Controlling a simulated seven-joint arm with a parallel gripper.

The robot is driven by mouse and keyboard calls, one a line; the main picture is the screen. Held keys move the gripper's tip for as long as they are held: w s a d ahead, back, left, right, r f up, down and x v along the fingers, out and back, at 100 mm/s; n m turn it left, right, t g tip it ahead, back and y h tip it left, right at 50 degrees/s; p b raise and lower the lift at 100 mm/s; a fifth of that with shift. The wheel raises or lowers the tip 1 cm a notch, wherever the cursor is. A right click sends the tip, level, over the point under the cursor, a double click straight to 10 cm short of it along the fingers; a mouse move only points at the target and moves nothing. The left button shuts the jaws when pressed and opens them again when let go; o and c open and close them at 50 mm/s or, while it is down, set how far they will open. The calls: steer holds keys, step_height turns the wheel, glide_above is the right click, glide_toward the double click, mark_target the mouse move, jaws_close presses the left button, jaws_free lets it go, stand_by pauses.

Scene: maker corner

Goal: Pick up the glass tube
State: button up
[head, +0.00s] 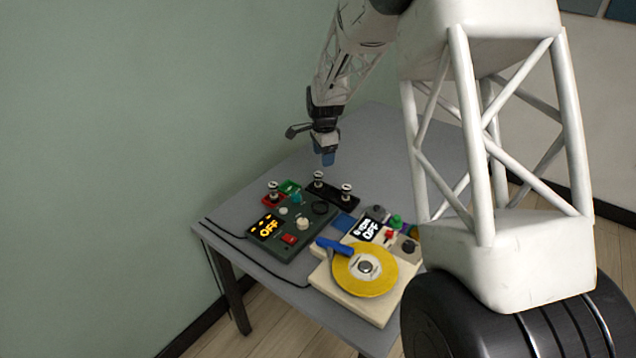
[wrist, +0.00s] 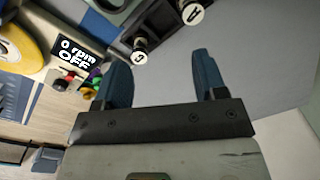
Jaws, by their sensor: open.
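My gripper (head: 326,158) hangs above the table, a little behind and above a black rack (head: 333,196). Its blue fingers are apart and empty in the wrist view (wrist: 161,65). No thing is plainly a glass tube. Small upright pieces with white round tops are the likeliest: one (head: 319,180) and another (head: 346,192) stand in the black rack, and a third (head: 273,190) stands in a red holder. In the wrist view two lettered tops, one (wrist: 192,13) marked A and one (wrist: 140,56), lie beyond the fingers. Whether the pieces are glass is too small to tell.
A dark green box (head: 290,238) with an OFF display stands at the left of the grey table (head: 375,135). A cream machine (head: 337,284) with a yellow disc (head: 384,278) and blue arm stands in front. The table's back is clear. My column hides its right side.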

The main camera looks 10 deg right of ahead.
steer(key=m, duration=0.2)
glide_above(319, 181)
steer(key=w, duration=0.2)
step_height(319, 181, down, 7)
steer(key=shift+f, duration=0.1)
steer(key=shift+f, duration=1.25)
steer(key=shift+f, duration=0.15)
steer(key=shift+s+d+f, duration=0.1)
steer(key=shift+s+f, duration=0.05)
steer(key=shift+f, duration=2.35)
steer(key=c, duration=1.1)
steer(key=shift+r, duration=5.05)
